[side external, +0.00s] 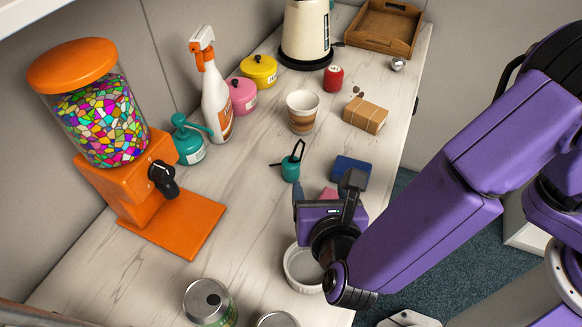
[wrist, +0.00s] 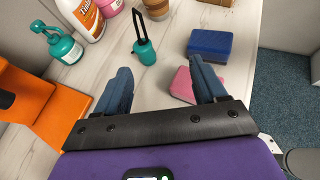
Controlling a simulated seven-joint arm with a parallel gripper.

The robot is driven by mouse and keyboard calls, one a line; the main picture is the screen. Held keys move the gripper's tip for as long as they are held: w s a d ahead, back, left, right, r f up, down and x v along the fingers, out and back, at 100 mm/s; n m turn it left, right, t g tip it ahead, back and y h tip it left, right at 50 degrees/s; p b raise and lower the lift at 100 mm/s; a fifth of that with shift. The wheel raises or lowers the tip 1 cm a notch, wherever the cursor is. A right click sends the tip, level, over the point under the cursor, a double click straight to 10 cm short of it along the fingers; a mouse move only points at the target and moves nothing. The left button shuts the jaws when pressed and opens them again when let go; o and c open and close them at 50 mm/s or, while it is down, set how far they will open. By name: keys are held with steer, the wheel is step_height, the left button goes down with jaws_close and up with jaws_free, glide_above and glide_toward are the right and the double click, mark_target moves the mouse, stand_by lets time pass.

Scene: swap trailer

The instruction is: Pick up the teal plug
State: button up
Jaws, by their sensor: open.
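The teal plug (side external: 290,170) has a short, rounded teal body and a black loop handle. It stands on the pale marble-look counter (side external: 240,190), near the middle in the side view. In the wrist view the plug (wrist: 146,52) shows beyond the fingertips, between their lines, with its black loop standing upward in the picture. My gripper (side external: 322,190) is apart from the plug, nearer the counter's front end. In the wrist view the gripper (wrist: 161,72) has its two blue fingers spread, with nothing between them.
A pink block (wrist: 182,84) lies beside the right finger, with a blue block (side external: 350,171) behind it. A white ramekin (side external: 302,268) sits below my gripper. A teal pump bottle (side external: 190,142), spray bottle (side external: 216,105), orange candy dispenser (side external: 150,190) and paper cup (side external: 302,112) stand around.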

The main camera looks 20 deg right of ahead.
steer(key=a+n, duration=0.1)
steer(key=a, duration=0.1)
glide_toward(290, 160)
steer(key=shift+t+y, duration=0.3)
steer(key=w+d+f, duration=0.1)
steer(key=w+f, duration=0.1)
steer(key=w, duration=0.1)
steer(key=w+d+f, duration=0.1)
steer(key=shift+w+d+f, duration=0.1)
steer(key=shift+w+d, duration=0.2)
steer(key=shift+w, duration=0.1)
steer(key=shift+a+f+x, duration=0.1)
steer(key=shift+a+x, duration=0.1)
steer(key=shift+x, duration=1.25)
steer(key=shift+a+f+x, duration=0.1)
steer(key=shift+a+x, duration=0.1)
steer(key=shift+x, duration=1.25)
steer(key=c, duration=1.1)
